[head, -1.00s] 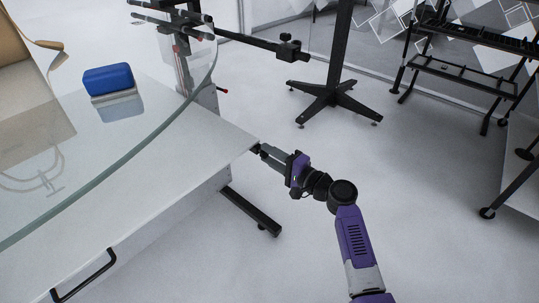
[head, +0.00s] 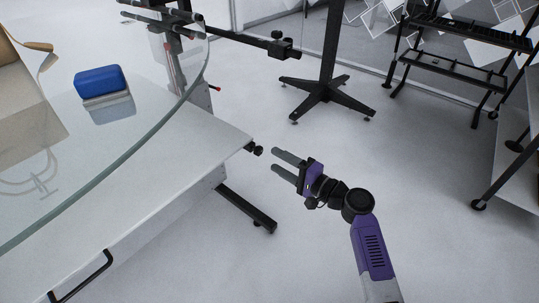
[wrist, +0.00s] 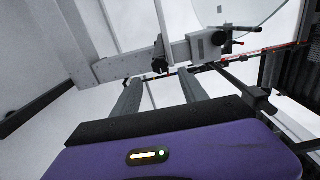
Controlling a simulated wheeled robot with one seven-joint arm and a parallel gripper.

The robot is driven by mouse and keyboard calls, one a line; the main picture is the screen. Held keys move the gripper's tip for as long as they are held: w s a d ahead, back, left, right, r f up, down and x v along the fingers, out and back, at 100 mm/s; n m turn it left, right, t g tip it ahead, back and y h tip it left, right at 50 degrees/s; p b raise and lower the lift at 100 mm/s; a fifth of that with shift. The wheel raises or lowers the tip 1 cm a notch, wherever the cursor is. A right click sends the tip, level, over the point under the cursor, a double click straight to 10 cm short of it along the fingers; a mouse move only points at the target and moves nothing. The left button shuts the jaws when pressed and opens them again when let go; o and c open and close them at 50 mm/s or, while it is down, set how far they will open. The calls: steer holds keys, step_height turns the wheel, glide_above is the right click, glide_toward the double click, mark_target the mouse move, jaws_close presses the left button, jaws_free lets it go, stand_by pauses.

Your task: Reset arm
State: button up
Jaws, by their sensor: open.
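My gripper (head: 281,163) is open and empty in the head view. It hangs over the floor just right of the table's corner, apart from it, with its fingers pointing up and left. A small dark knob (head: 254,149) shows at the table corner, in front of the fingertips. In the wrist view both fingers of my gripper (wrist: 158,88) are spread with nothing between them. A grey metal frame with clamp parts (wrist: 209,44) shows beyond the fingertips.
The white table (head: 185,165) with a round glass top (head: 150,110) fills the left. A blue and white block (head: 100,82) and part of a cardboard box (head: 25,90) are on it. A black stand (head: 325,92) and black racks (head: 455,70) stand behind. Floor at the lower right is clear.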

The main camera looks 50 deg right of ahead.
steer(key=shift+s, duration=0.8)
steer(key=shift+d, duration=0.1)
steer(key=s+f+n+g+h, duration=0.2)
steer(key=s+n+g+h, duration=0.1)
steer(key=s+n+h, duration=0.4)
steer(key=s+a+r+n+y, duration=0.3)
steer(key=s+a+r+n, duration=0.15)
steer(key=s+a, duration=0.8)
steer(key=s+a+r+n+y, duration=0.3)
steer(key=s+a+n, duration=0.3)
steer(key=s+a, duration=0.6)
step_height(320, 180, up, 22)
steer(key=a+p, duration=0.1)
steer(key=p, duration=2.1)
steer(key=shift+w+a+f, duration=0.2)
steer(key=shift+w+f, duration=0.05)
steer(key=shift+w, duration=0.2)
